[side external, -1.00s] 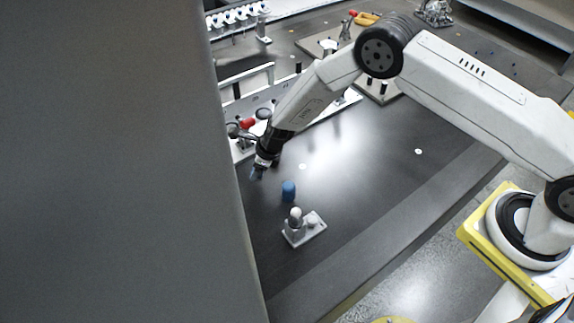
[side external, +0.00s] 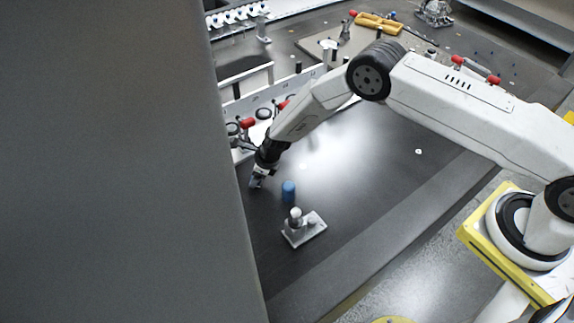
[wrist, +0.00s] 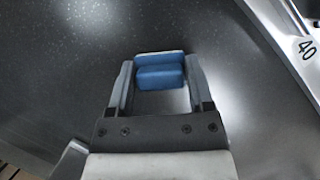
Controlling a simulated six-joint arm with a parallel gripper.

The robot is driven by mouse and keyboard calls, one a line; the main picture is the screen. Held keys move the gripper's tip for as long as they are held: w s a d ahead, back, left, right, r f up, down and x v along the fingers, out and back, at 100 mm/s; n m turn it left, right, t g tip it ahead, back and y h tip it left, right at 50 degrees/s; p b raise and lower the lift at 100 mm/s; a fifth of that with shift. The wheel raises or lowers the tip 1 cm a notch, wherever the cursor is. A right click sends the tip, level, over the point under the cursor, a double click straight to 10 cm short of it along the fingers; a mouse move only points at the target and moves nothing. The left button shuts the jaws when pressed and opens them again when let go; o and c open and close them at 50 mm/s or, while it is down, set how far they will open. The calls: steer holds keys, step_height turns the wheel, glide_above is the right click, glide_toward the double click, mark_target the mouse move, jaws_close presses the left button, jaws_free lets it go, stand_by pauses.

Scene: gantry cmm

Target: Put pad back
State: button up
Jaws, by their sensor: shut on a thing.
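My gripper (wrist: 160,84) is shut on a blue pad (wrist: 161,73), which sits between the two fingertips in the wrist view. In the side view, my gripper (side external: 256,182) is low over the dark table at the left, close to the grey column. The pad is hard to make out there. A small light-grey plate (side external: 314,232) with a white-topped post (side external: 295,215) lies in front of the cylinder. I cannot tell whether the pad touches the table.
A large grey column (side external: 110,160) hides the left of the side view. Behind my gripper stand a pale rail (side external: 262,104) and red-handled clamps (side external: 247,122). A numbered rail (wrist: 290,45) shows top right in the wrist view. The dark table (side external: 380,165) is clear to the right.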

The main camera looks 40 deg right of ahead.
steer(key=shift+f, duration=0.15)
steer(key=o, duration=1)
steer(key=shift+o, duration=0.2)
steer(key=shift+r, duration=0.45)
steer(key=v, duration=1.1)
steer(key=shift+s+d+r, duration=0.15)
